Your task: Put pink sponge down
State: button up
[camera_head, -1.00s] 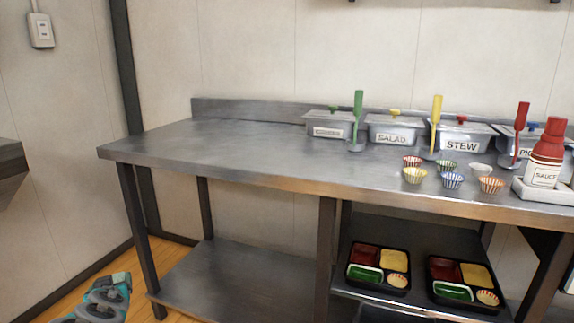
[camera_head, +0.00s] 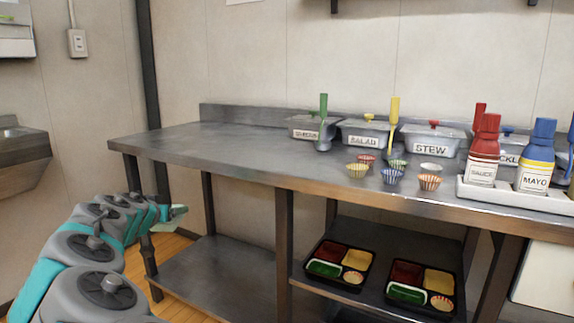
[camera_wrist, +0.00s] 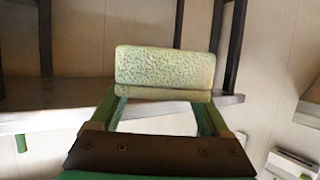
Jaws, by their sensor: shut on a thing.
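My gripper (camera_wrist: 161,104) is shut on a sponge (camera_wrist: 165,66). The sponge looks pale green to cream, not pink, with a pitted face and a plain lower band. It sits across both green fingers in the wrist view. In the head view my gripper (camera_head: 168,213) is at the end of my arm at lower left, in front of the table's left leg and below the tabletop. The sponge shows there only as a small pale piece (camera_head: 180,211). The steel table (camera_head: 225,143) has a wide bare stretch on its left half.
Lidded tubs, such as the stew tub (camera_head: 433,140), line the table's back right, with small striped cups (camera_head: 392,177) before them. A white bottle tray (camera_head: 515,196) is at right. Bento trays (camera_head: 338,264) sit on the lower right shelf. A sink (camera_head: 22,150) is at far left.

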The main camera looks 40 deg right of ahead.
jog(key=s+d+r+m+g+h, duration=0.2)
jog(key=s+d+r+m, duration=0.1)
jog(key=d+r, duration=0.65)
notch_tip(320, 180, up, 8)
jog(key=m+g+h, duration=0.2)
jog(key=m+g, duration=0.1)
jog(key=g, duration=0.1)
send_over(281, 156)
jog(key=shift+a+f+b, duration=0.1)
jog(key=shift+a+b, duration=0.2)
jog(key=shift+a, duration=0.05)
jog(key=shift+d+f, duration=0.15)
jog(key=shift+d, duration=0.1)
jog(key=shift+f, duration=1.7)
jog(key=o, duration=1.1)
jog(key=shift+o, duration=0.2)
jog(key=shift+r, duration=0.1)
